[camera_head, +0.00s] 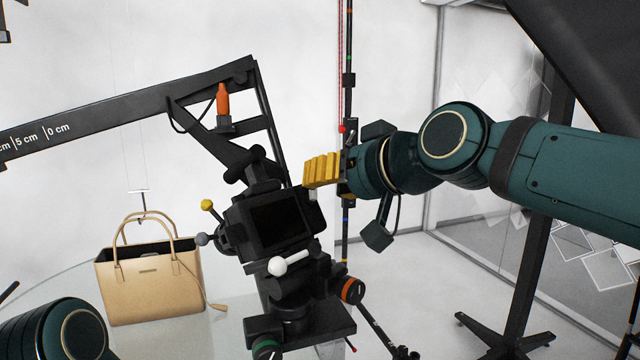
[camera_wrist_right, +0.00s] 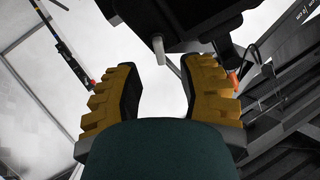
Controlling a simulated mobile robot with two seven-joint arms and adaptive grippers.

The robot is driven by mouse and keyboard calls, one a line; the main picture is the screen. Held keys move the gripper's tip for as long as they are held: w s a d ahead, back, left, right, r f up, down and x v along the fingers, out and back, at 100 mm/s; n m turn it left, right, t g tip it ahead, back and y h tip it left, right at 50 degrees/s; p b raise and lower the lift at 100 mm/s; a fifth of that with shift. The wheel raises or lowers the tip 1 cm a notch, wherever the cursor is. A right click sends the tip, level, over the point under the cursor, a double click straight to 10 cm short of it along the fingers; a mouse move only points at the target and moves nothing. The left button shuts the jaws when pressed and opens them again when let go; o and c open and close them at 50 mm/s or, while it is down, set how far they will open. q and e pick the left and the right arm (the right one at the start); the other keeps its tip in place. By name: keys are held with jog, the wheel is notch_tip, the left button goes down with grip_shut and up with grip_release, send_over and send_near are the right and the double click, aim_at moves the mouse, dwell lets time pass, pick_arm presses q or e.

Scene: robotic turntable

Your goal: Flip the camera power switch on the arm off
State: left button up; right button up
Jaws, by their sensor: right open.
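The black arm (camera_head: 120,112) with a centimetre scale runs in from the left to a dark camera rig (camera_head: 277,222). An orange piece (camera_head: 222,99) with a cable sits on the arm, and it also shows in the right wrist view (camera_wrist_right: 234,79). I cannot tell for sure which part is the power switch. My right gripper (camera_head: 310,170), with yellow fingers, is beside the rig's upper right. In the right wrist view its fingers (camera_wrist_right: 165,80) are apart with nothing between them; a pale peg (camera_wrist_right: 158,48) shows just beyond. My left gripper is out of view.
A tan handbag (camera_head: 152,286) stands on a glass turntable (camera_head: 60,285) left of the rig. A thin vertical pole (camera_head: 347,100) rises behind my right gripper. A dark stand (camera_head: 530,250) is at the right. White wall space is free above the rig.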

jog(key=v, duration=0.8)
jog(key=shift+s+d, duration=0.25)
jog(key=shift+s, duration=0.05)
jog(key=shift+r, duration=0.1)
